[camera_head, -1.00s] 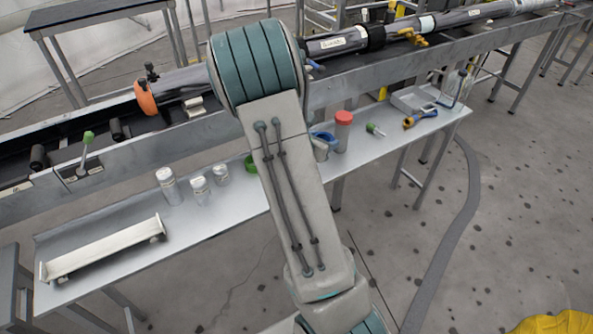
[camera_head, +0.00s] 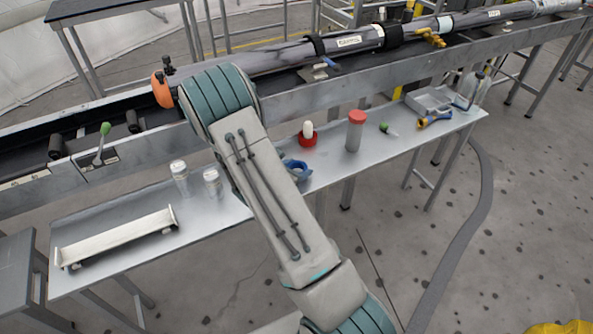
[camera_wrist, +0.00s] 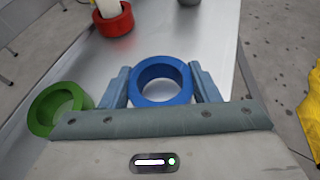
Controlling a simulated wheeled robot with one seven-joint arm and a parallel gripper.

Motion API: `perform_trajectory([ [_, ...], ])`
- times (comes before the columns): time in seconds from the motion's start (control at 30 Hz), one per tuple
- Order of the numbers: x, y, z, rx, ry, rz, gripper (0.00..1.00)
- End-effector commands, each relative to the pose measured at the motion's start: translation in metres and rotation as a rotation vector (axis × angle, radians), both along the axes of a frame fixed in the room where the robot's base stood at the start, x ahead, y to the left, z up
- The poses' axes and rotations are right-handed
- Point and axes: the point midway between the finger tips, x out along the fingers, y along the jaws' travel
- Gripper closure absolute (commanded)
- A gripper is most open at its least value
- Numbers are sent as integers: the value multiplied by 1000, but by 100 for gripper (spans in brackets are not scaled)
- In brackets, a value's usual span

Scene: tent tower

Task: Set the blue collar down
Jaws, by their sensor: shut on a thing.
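The blue collar (camera_wrist: 160,99) is a thick ring between the two fingers of my gripper (camera_wrist: 161,78) in the wrist view. The fingers press on its left and right sides, and its hole faces the camera. It is over the grey metal shelf (camera_wrist: 175,48); I cannot tell whether it touches the surface. In the head view a bit of blue (camera_head: 297,168) shows at the right edge of my arm, which hides most of the gripper.
A green collar (camera_wrist: 42,112) lies close left of my gripper. A red collar (camera_wrist: 116,24) around a white cylinder stands farther along, and a red-lidded jar (camera_head: 354,132) is to its right. White-lidded jars (camera_head: 180,178) and a white tray (camera_head: 118,238) are at the left.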

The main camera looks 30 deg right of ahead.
Motion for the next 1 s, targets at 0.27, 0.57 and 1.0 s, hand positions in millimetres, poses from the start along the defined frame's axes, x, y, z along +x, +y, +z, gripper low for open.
perform_trajectory([
  [0.27,1,0,-9,0,-2,1,68],
  [0.57,0,0,-12,0,-1,2,31],
  [1.0,0,0,-6,0,-1,2,23],
])
